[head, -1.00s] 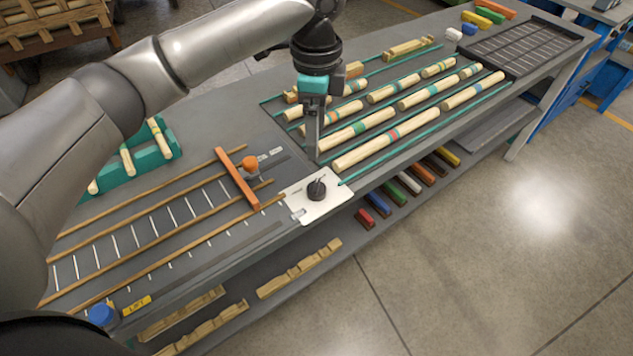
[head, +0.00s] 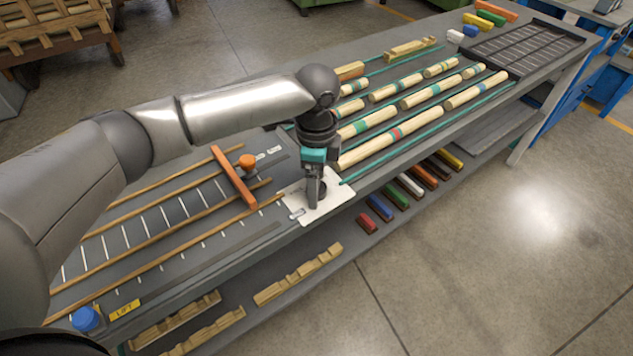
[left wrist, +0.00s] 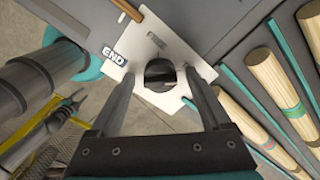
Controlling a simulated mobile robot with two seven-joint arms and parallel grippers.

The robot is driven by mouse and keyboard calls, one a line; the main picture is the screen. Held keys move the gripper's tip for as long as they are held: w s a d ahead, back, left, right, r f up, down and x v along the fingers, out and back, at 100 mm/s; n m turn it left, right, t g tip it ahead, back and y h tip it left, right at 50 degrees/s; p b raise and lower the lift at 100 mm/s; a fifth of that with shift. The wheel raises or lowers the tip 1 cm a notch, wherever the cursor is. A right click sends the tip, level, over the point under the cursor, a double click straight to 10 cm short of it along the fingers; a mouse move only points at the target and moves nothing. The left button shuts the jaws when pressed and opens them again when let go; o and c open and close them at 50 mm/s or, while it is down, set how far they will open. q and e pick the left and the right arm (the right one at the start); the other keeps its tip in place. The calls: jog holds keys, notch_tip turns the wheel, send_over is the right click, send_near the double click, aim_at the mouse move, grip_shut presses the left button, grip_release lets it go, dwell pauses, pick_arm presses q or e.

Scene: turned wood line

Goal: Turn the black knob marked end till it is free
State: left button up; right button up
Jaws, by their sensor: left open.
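The black knob (left wrist: 160,73) sits on a white plate (left wrist: 178,48) marked END and, in fainter letters, FREE in the left wrist view. In the head view the plate (head: 334,207) lies at the bench's front edge, and my gripper hides most of the knob. My left gripper (left wrist: 158,80) is open, pointing down, with one finger on each side of the knob. I cannot tell whether the fingers touch it.
An orange crossbar (head: 234,176) with an orange knob (head: 247,161) spans wooden rails left of the plate. Striped turned wood pieces (head: 390,138) lie between green rails to the right. Coloured blocks (head: 396,194) sit on the lower shelf. Open floor lies in front.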

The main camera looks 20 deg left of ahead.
pick_arm(q)
grip_shut()
dwell(0.6)
